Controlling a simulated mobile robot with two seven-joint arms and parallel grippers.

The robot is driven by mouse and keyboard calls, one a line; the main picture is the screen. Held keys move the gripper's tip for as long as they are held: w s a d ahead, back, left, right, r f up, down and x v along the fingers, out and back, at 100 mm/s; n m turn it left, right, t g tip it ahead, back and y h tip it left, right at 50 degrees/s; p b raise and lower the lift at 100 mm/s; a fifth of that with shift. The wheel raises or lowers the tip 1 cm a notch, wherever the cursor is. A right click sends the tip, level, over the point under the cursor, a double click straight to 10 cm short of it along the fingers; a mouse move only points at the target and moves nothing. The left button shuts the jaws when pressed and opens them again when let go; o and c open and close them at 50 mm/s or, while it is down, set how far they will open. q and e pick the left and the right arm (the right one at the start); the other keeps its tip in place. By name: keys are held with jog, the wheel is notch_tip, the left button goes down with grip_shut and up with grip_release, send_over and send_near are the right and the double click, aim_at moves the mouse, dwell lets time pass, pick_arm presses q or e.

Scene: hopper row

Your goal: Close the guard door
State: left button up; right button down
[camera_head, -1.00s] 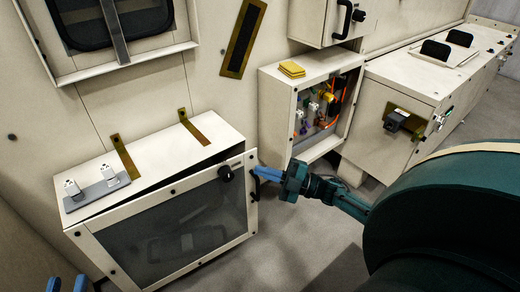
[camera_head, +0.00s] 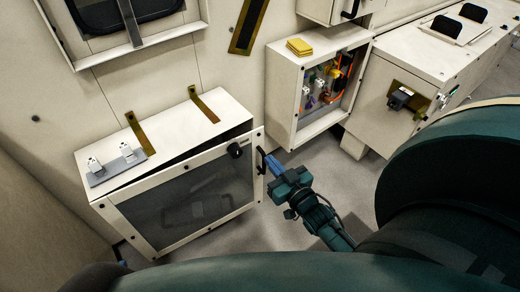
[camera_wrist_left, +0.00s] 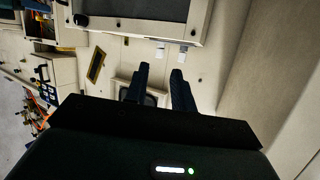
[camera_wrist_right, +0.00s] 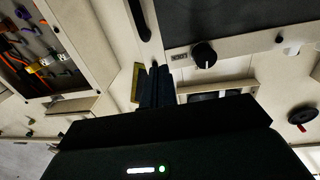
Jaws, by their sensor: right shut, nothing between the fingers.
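The guard door (camera_head: 190,250) is a pale frame with a dark window, on the front of a low box (camera_head: 185,125). It stands slightly ajar, with a dark gap along its top edge. Its black handle (camera_head: 262,160) is at the right edge and also shows in the right wrist view (camera_wrist_right: 139,18). My right gripper (camera_head: 271,161) is shut and empty, its blue fingertips close beside the handle; I cannot tell if they touch. In the right wrist view its fingers (camera_wrist_right: 154,70) are together. My left gripper (camera_wrist_left: 160,70) is open and empty in its wrist view.
A black knob (camera_head: 235,151) sits on the door's top right corner. An open cabinet with wiring (camera_head: 281,92) stands to the right, with yellow pads (camera_head: 300,47) on top. A machine housing (camera_head: 425,60) is farther right. Grey floor lies before the door.

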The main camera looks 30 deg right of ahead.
aim_at(254, 142)
pick_arm(q)
jog(key=shift+w+d+t+b, duration=0.15)
jog(key=shift+w+t+b, duration=0.15)
jog(key=shift+t+b, duration=0.4)
pick_arm(e)
jog(key=w, duration=0.6)
jog(key=shift+w, duration=0.35)
jog(key=w+n+y+b, duration=0.1)
jog(key=w, duration=0.2)
jog(key=shift+w+y, duration=0.3)
jog(key=shift+w, duration=0.15)
pick_arm(q)
jog(key=shift+w+d+r+m+t+h, duration=0.15)
jog(key=shift+m+t+h, duration=0.15)
jog(key=shift+h, duration=0.2)
